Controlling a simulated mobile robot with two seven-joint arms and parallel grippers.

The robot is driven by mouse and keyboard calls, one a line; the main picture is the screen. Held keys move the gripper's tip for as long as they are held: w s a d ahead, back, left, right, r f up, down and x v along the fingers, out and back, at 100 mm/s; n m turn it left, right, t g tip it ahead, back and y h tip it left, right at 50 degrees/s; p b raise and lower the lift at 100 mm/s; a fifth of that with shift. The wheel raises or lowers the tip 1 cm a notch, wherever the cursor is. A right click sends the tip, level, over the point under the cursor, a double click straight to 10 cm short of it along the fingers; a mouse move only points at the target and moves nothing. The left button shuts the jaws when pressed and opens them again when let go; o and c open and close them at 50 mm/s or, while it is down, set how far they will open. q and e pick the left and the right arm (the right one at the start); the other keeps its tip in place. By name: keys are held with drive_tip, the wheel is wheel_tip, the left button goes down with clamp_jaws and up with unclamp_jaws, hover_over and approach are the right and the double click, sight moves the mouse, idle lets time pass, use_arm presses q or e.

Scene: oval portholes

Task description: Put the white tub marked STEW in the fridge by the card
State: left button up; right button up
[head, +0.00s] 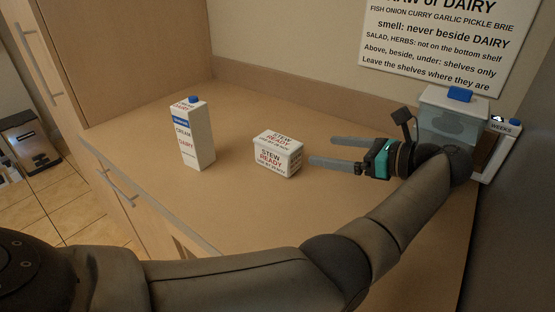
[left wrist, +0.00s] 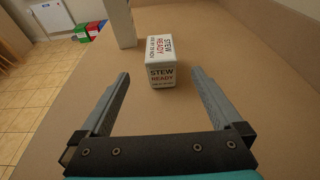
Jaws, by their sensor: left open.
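The white tub marked STEW READY (head: 278,155) stands upright on the brown counter, lid on, in the head view. It also shows in the left wrist view (left wrist: 161,76), ahead of the fingertips and between their lines. My left gripper (head: 332,151) is open and empty, low over the counter just right of the tub. Its two fingers (left wrist: 160,78) point toward the tub, which sits apart from them or at their tips; I cannot tell exactly. The card (head: 440,38) hangs on the wall at the upper right, its top cut off. My right gripper and the fridge's inside are not seen.
A cream carton marked DAIRY (head: 197,135) stands left of the tub. A clear container with a blue-topped lid (head: 452,110) and a white box marked WEEKS (head: 503,125) stand at the right, behind my left wrist. The counter's front left is clear.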

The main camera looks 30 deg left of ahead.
sight(297, 149)
use_arm(q)
drive_tip(key=shift+f, duration=0.4)
drive_tip(key=p+x, duration=0.1)
drive_tip(key=x, duration=0.8)
drive_tip(key=shift+w+a+f, duration=0.1)
drive_tip(key=shift+a+f, duration=0.05)
drive_tip(key=shift+a, duration=0.25)
drive_tip(key=x, duration=0.4)
drive_tip(key=shift+f, duration=0.1)
drive_tip(key=shift+a+f, duration=0.15)
drive_tip(key=shift+a, duration=0.3)
drive_tip(key=shift+w, duration=0.1)
drive_tip(key=c, duration=1.2)
clamp_jaws()
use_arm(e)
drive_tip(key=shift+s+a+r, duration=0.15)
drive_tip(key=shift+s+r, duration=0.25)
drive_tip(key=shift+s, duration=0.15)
